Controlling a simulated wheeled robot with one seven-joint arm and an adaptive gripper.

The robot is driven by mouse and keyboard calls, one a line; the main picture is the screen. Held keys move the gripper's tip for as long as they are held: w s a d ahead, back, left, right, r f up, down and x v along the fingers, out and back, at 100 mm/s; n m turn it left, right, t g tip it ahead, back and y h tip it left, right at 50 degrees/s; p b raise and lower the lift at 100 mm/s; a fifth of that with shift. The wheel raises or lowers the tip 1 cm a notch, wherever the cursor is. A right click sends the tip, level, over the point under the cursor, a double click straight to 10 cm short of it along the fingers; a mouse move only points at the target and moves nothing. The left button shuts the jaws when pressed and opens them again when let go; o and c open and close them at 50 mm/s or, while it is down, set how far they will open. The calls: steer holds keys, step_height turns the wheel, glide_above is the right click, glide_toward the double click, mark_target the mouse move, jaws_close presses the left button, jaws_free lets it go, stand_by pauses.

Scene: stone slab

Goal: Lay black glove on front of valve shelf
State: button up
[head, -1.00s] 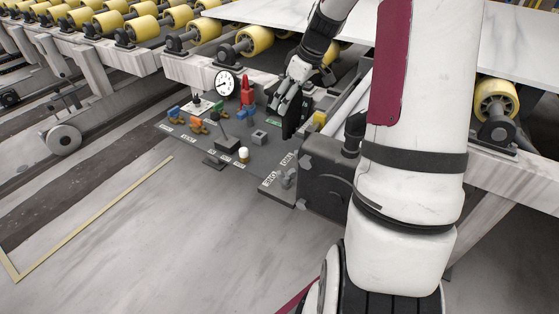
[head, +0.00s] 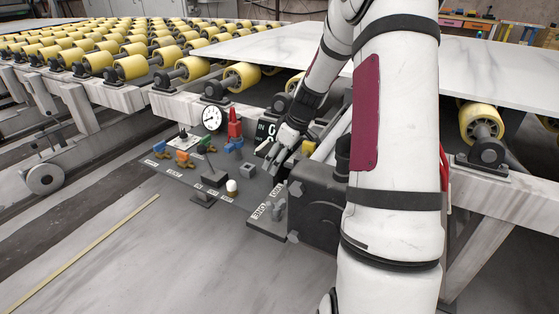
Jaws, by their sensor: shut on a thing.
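The valve shelf (head: 212,188) is a dark grey board with small coloured valves and white labels, low in front of the roller line. My gripper (head: 273,168) points down over the right part of the shelf, left of the grey box. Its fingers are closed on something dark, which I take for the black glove. The glove is mostly hidden by the fingers and blends with the dark parts behind, so its outline and any contact with the shelf cannot be told.
A round dial (head: 212,117), a red fitting (head: 235,124) and a black counter (head: 266,131) stand along the shelf's back. A dark grey box (head: 318,208) stands at its right. A white stone slab (head: 300,45) lies on the yellow rollers above. A small lever (head: 212,174) rises mid-shelf.

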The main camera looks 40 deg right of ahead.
steer(key=shift+f, duration=0.15)
steer(key=o, duration=1.1)
steer(key=shift+o, duration=0.2)
